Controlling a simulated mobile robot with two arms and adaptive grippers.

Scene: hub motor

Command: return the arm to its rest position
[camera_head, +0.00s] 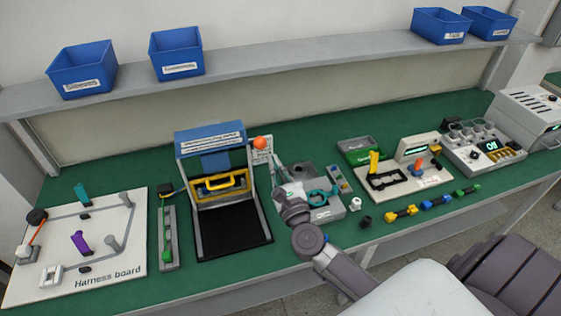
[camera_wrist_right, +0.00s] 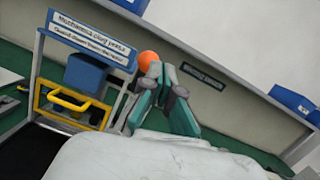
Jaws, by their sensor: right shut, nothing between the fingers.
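My right arm comes in from the lower right in the head view and reaches over the middle of the green bench. My right gripper (camera_head: 274,164) is shut and empty, just right of the blue-topped press station (camera_head: 211,138). In the right wrist view the teal-padded fingers of the right gripper (camera_wrist_right: 163,72) are together. They overlap an orange ball (camera_wrist_right: 148,60) in that picture; the ball (camera_head: 259,143) stands beside the press in the head view. I cannot tell whether the fingertips touch it. My left gripper is not in view.
A harness board (camera_head: 125,200) lies at the left. A fixture with a yellow part (camera_head: 375,160) and a grey device (camera_head: 484,147) stand right. Several small coloured parts (camera_head: 401,214) lie along the front edge. A shelf (camera_head: 280,60) with blue bins (camera_head: 177,52) runs above.

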